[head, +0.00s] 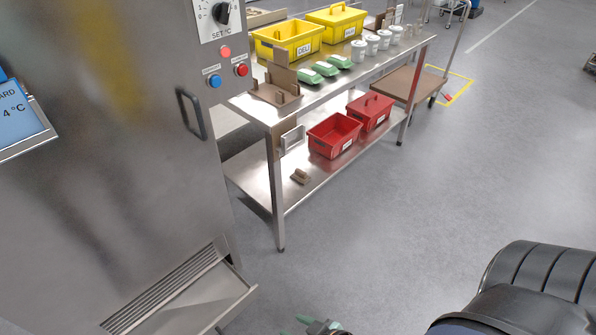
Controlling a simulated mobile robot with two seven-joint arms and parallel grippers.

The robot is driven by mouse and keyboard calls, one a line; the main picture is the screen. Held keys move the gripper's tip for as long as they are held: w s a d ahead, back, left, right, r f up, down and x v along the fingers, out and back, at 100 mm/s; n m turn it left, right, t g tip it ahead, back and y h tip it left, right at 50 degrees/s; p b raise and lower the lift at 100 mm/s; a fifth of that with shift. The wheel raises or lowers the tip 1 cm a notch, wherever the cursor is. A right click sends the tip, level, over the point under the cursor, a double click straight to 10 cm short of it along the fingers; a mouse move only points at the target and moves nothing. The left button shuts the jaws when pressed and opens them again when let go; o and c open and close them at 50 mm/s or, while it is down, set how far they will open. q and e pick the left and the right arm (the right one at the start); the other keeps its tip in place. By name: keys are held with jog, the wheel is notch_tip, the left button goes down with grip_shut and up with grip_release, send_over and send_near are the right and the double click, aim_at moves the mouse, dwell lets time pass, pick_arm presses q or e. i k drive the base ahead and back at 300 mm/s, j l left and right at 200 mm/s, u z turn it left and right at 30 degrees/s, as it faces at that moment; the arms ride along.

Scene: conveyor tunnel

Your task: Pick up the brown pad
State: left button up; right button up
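A small brown pad (300,177) with a raised top part lies on the lower shelf of the steel table (252,172), near its front edge and left of the red bins. A gripper with greenish fingertips (298,326) just shows at the bottom edge, far below and in front of the pad. It seems to be my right gripper, as it points left from the side of my dark arm. It is mostly cut off, so I cannot tell if it is open or shut. My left gripper is not in view.
A steel machine (110,150) with an open tray at its foot (215,305) fills the left. Two red bins (333,136) stand beside the pad. Yellow bins (288,41), green packs (325,69) and white cups stand above. The grey floor (400,220) before the table is clear.

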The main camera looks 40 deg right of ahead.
aim_at(300, 177)
jog(key=i+l+u, duration=0.1)
jog(key=l, duration=0.45)
jog(key=i+l+u, duration=0.15)
jog(key=l, duration=0.35)
jog(key=i+l+u, duration=0.1)
jog(key=l, duration=0.5)
jog(key=i+l+u, duration=0.15)
jog(key=l, duration=0.4)
jog(key=i+l+u, duration=0.1)
jog(key=l, duration=0.5)
